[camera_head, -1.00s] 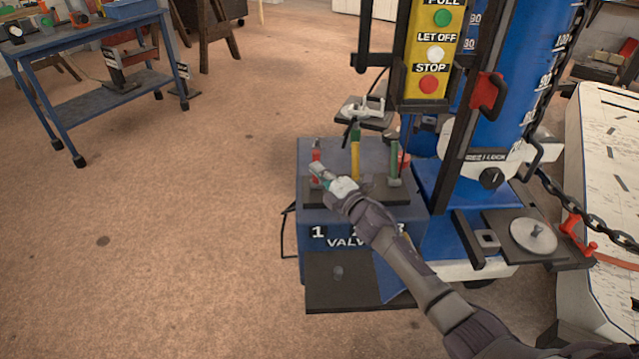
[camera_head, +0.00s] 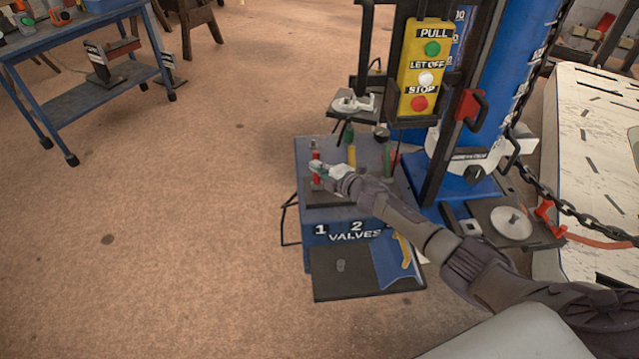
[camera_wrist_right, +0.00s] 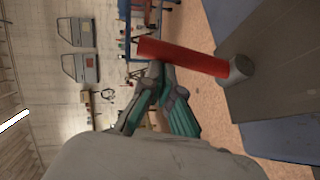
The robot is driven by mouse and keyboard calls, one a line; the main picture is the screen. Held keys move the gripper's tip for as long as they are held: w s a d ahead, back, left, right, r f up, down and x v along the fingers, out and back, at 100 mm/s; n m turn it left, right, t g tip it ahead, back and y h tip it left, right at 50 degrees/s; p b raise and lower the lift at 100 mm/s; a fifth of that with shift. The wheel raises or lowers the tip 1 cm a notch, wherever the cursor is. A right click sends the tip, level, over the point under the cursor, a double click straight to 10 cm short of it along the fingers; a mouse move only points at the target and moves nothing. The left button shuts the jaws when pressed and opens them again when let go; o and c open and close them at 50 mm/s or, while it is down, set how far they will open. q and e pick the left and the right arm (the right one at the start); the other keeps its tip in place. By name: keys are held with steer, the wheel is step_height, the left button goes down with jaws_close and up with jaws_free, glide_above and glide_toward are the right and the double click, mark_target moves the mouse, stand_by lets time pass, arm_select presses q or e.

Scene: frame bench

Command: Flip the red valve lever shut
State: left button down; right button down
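The red valve lever (camera_head: 316,166) stands about upright at the left of the blue valve box (camera_head: 312,241), above the number 1. My right gripper (camera_head: 322,172) is at the lever, just right of its middle. In the right wrist view the red lever (camera_wrist_right: 182,57) crosses just beyond my right fingertips (camera_wrist_right: 160,68), which come together close to its side. The fingers look shut, with the lever not between them. Whether they touch it I cannot tell. My left gripper is not in view.
A yellow lever (camera_head: 352,157) and a green lever (camera_head: 388,160) stand to the right on the same box. A yellow button panel (camera_head: 426,62) hangs behind. A blue column and a chain (camera_head: 575,207) are at the right.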

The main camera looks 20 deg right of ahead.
steer(key=shift+w+d, duration=0.6)
steer(key=shift+w, duration=0.1)
steer(key=shift+w+b, duration=0.3)
steer(key=shift+b, duration=0.05)
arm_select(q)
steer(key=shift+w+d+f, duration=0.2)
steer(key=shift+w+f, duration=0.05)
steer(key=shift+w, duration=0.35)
arm_select(e)
steer(key=shift+w+r, duration=0.1)
steer(key=shift+r, duration=0.05)
